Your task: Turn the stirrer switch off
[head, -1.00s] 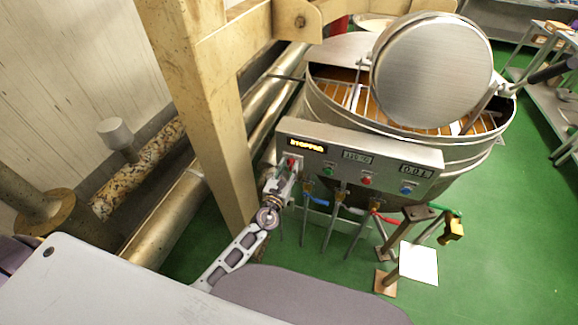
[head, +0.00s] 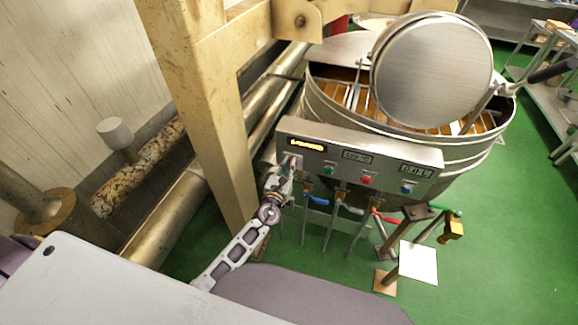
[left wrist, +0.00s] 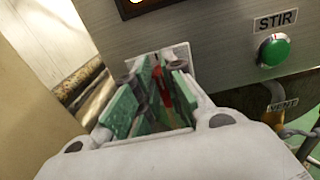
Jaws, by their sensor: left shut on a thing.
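The steel control panel (head: 350,166) is on the front of the round kettle. The red switch lever (left wrist: 163,88) is at the panel's left end, in front of a pale plate (left wrist: 176,60). My left gripper (left wrist: 160,92) is at this plate, and its green-padded fingers are shut on the red lever. In the head view my left gripper (head: 286,170) hides the lever below the lit display (head: 307,144). The green button (left wrist: 273,50) under the STIR label is to the right, apart from the fingers. My right gripper is out of view.
The kettle (head: 325,105) has its round lid (head: 432,70) raised. A beige post (head: 205,110) stands close to the left of my gripper. Coloured valve handles and pipes hang below the panel. The green floor (head: 500,245) is open at the right.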

